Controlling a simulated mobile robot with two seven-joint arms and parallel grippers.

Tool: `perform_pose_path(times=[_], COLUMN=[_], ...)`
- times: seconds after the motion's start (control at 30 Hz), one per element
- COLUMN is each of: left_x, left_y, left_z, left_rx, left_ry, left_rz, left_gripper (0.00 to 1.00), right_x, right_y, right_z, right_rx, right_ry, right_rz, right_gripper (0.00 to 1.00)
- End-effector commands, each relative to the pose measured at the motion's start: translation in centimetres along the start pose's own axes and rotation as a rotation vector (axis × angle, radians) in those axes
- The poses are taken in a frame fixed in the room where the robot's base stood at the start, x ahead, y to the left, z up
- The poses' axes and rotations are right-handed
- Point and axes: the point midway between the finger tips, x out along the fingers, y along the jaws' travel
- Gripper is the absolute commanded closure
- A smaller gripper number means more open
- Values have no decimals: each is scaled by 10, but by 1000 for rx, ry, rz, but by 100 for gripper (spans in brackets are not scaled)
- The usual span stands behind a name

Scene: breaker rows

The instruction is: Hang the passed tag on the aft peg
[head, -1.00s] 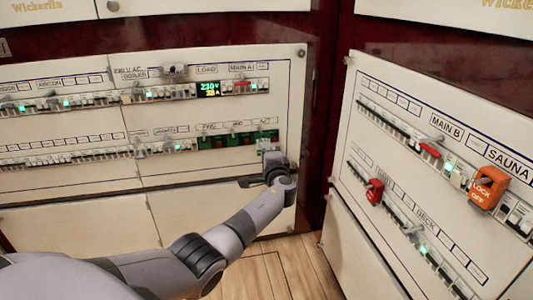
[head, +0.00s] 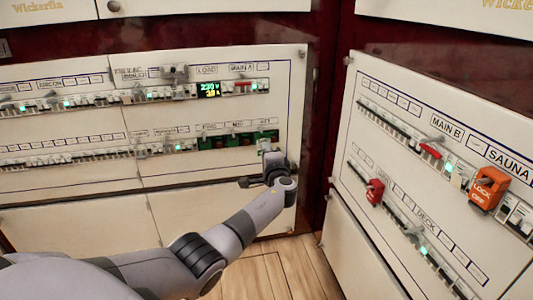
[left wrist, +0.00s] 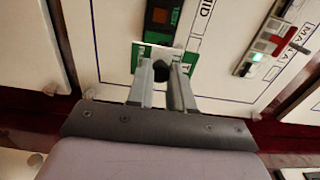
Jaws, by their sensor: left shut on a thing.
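My left gripper (head: 266,166) is at the lower right of the left-hand panel, below the row of green plates. In the left wrist view its two fingers (left wrist: 161,76) are shut on a small tag (left wrist: 146,53) with a pale face and green part. The tag lies in front of the rightmost green plate (left wrist: 192,62), under the AFT label (head: 265,123). The aft peg is hidden behind the tag and fingers; I cannot tell whether the tag touches it. The MID green plate (left wrist: 162,14) is beside it. My right gripper is not in view.
The right-hand panel (head: 345,190) carries an orange lock-off box (head: 487,188) and a red lock (head: 374,190). Wooden floor (head: 262,278) shows below.

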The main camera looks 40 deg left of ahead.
Motion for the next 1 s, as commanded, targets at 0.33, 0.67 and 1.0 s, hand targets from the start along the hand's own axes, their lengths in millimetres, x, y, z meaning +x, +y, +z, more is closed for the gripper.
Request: perform_pose_path(times=[0.33, 0.67, 1.0], left_x=[0, 8, 16], left_y=[0, 1, 0], left_z=[0, -2, -2], left_rx=[0, 1, 1], left_ry=[0, 2, 2], left_rz=[-1, 0, -1], left_gripper=[100, 100, 100], right_x=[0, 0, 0], right_y=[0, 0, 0], right_z=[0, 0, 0], right_rx=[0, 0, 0], right_ry=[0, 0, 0], right_rz=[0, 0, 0], right_gripper=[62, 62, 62])
